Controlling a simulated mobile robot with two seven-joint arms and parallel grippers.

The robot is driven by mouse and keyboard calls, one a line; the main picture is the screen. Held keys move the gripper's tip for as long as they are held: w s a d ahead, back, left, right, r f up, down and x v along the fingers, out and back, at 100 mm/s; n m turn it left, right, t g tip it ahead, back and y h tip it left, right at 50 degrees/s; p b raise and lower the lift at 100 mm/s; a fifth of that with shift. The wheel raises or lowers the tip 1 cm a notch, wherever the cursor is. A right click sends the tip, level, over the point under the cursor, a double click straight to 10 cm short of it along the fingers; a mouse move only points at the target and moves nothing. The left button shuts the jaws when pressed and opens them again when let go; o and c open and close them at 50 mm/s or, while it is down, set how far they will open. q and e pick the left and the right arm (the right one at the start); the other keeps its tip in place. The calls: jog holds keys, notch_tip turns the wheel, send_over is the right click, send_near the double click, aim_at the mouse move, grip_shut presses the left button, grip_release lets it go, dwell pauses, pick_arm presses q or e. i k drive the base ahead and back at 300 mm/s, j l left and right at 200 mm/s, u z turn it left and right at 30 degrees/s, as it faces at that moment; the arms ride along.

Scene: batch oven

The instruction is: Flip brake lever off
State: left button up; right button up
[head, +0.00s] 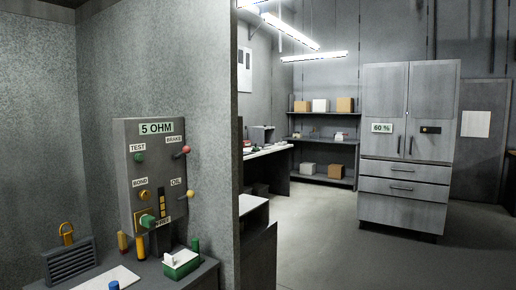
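A grey control panel (160,172) marked "5 OHM" is on the left, beside the end of a grey wall. The brake lever (183,151) sticks out to the right at its upper right, below the "BRAKE" label (174,139), with a red knob at its tip. The lever looks tilted slightly upward. Green knobs show near the "TEST" label and at the panel's bottom. Neither of my grippers is in view.
Below the panel, a dark bench holds a white sheet (108,279), a green-and-white box (181,262), a vented grey box (69,263) and several coloured-handled items. A wall edge stands right of the panel. A grey cabinet (408,173) stands farther right; open floor (310,235) lies between.

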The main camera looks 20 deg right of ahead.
aim_at(186, 149)
jog(key=z, duration=0.25)
jog(key=i+l, duration=0.7)
jog(key=i, duration=0.25)
jog(key=i+l+z, duration=0.1)
jog(key=i+l, duration=0.25)
jog(key=i, duration=0.1)
